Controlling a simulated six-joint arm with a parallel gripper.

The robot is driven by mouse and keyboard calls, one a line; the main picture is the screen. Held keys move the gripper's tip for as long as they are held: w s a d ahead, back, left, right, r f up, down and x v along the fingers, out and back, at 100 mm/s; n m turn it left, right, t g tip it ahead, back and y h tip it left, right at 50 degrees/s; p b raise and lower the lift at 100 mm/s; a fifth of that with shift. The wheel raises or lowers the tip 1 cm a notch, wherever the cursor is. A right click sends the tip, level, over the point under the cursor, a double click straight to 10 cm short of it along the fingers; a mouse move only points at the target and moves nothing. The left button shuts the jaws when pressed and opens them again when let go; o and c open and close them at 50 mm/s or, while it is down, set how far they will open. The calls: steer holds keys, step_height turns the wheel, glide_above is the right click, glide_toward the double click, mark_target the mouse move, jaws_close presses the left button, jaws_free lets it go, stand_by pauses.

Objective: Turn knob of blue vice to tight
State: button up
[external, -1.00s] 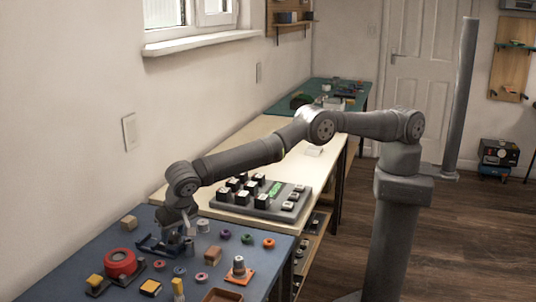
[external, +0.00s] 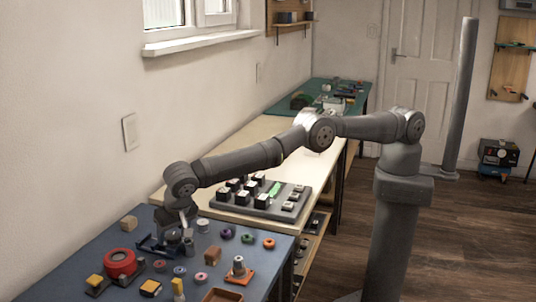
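The blue vice (external: 148,246) is a dark blue piece on the blue mat of the near table, at the left below my wrist. My gripper (external: 186,231) points down at the right end of the vice, close to it or touching it. The gripper and wrist cover much of that end, so the knob cannot be made out. The fingers are too small and dark to tell whether they are open or shut.
A red roll (external: 121,262) in a holder and a wooden block (external: 129,222) are near the vice. Several coloured rings, a white spool (external: 203,225) and an orange-based stand (external: 239,272) lie to the right. A grey tray of boxes (external: 262,203) sits behind.

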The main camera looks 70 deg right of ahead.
steer(key=v, duration=1.2)
steer(key=w+d+r+n+g+y, duration=0.1)
steer(key=d+r+n+y, duration=0.2)
steer(key=n, duration=0.6)
steer(key=d+r+n+g+y, duration=0.1)
steer(key=d+n+y, duration=0.2)
steer(key=d+n, duration=0.45)
steer(key=shift+n, duration=0.75)
steer(key=x, duration=0.5)
steer(key=a+x, duration=0.1)
steer(key=x, duration=1.1)
steer(key=shift+w+a+r, duration=0.25)
steer(key=shift+a+r, duration=0.05)
steer(key=shift+a, duration=0.15)
